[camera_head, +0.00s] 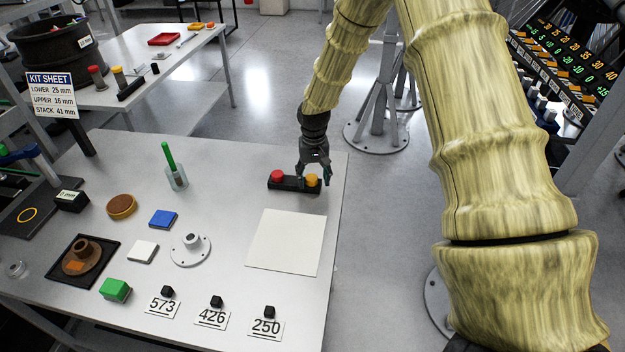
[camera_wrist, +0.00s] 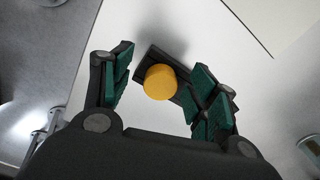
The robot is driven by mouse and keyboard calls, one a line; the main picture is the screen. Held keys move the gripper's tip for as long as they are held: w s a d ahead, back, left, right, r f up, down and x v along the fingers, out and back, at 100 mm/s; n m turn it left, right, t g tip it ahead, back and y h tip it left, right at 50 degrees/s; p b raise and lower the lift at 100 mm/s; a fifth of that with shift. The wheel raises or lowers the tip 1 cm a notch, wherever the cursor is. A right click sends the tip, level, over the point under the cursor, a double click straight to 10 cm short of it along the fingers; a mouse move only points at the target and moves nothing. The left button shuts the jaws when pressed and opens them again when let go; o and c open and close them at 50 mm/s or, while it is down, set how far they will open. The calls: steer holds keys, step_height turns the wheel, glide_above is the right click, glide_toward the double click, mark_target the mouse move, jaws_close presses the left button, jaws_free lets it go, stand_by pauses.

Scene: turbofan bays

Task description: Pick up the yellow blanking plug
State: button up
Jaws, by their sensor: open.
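The yellow blanking plug (camera_head: 312,180) sits in the right part of a black holder (camera_head: 293,184) near the table's right edge. A red plug (camera_head: 277,176) sits in the left part of the same holder. My gripper (camera_head: 314,174) is open above the yellow plug and partly covers it in the head view. In the wrist view the yellow plug (camera_wrist: 160,82) shows its round top between the two green-padded fingers (camera_wrist: 162,92), nearer the left finger than the middle is hard to judge.
A white square sheet (camera_head: 287,242) lies in front of the holder. A white flanged part (camera_head: 190,249), a blue block (camera_head: 163,219) and a glass with a green stick (camera_head: 176,178) stand further left. Number cards with black knobs line the front edge.

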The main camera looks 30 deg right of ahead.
steer(key=shift+w+f, duration=0.6)
steer(key=shift+f, duration=0.05)
steer(key=shift+c, duration=0.7)
steer(key=shift+s+r, duration=0.3)
steer(key=c, duration=0.7)
steer(key=shift+w+f, duration=0.1)
steer(key=shift+w, duration=0.05)
steer(key=shift+r+b, duration=0.45)
steer(key=shift+r, duration=0.1)
steer(key=shift+a+r+b, duration=0.25)
steer(key=shift+r+b, duration=0.45)
steer(key=shift+r, duration=0.5)
steer(key=s+a+r+b, duration=0.1)
steer(key=s+a+b, duration=0.3)
steer(key=s+a, duration=0.6)
steer(key=shift+s+a+r, duration=0.25)
steer(key=shift+a+r, duration=0.05)
steer(key=shift+a, duration=0.6)
